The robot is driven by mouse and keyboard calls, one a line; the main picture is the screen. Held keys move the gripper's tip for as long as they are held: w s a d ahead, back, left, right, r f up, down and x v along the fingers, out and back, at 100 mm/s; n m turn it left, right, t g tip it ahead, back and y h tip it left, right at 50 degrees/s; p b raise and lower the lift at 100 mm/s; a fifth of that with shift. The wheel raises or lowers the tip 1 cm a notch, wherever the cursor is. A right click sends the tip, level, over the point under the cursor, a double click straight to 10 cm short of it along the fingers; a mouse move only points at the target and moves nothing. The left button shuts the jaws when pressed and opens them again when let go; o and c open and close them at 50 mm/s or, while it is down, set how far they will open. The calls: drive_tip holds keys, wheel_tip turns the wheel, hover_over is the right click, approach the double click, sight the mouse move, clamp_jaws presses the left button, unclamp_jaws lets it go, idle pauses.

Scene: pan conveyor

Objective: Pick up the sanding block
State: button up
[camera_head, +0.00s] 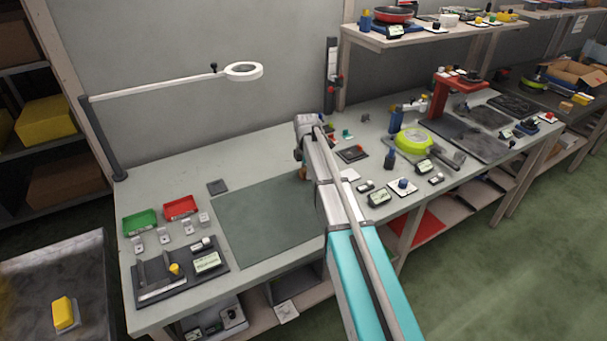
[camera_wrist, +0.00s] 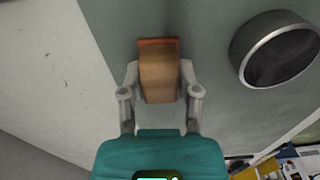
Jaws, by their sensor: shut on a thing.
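The sanding block (camera_wrist: 159,75), a tan wooden block with an orange-red edge at its far end, sits between the fingers of my gripper (camera_wrist: 160,82) in the wrist view. Both grey fingers press on its sides, so my gripper is shut on it. In the head view my arm reaches over the workbench to the right rear part of the grey-green mat. There my arm hides most of the gripper, and only a small brownish patch shows beside it. I cannot tell how high the block is above the mat.
The grey-green mat (camera_head: 260,221) lies on the workbench (camera_head: 165,185). A green tray (camera_head: 139,222) and a red tray (camera_head: 181,207) stand at left. A magnifier lamp (camera_head: 243,71) reaches over the back. A lime-green round item (camera_head: 412,141) and several small devices crowd the right.

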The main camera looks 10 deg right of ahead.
clamp_jaws()
drive_tip(key=shift+r, duration=0.15)
wheel_tip(320, 180, up, 2)
drive_tip(key=shift+r+p, duration=0.1)
drive_tip(key=shift+p, duration=1.1)
drive_tip(key=s+r+p, duration=1)
drive_tip(key=s, duration=0.4)
drive_tip(key=shift+d+r+p, duration=0.25)
drive_tip(key=shift+d+p, duration=0.05)
drive_tip(key=shift+d, duration=0.05)
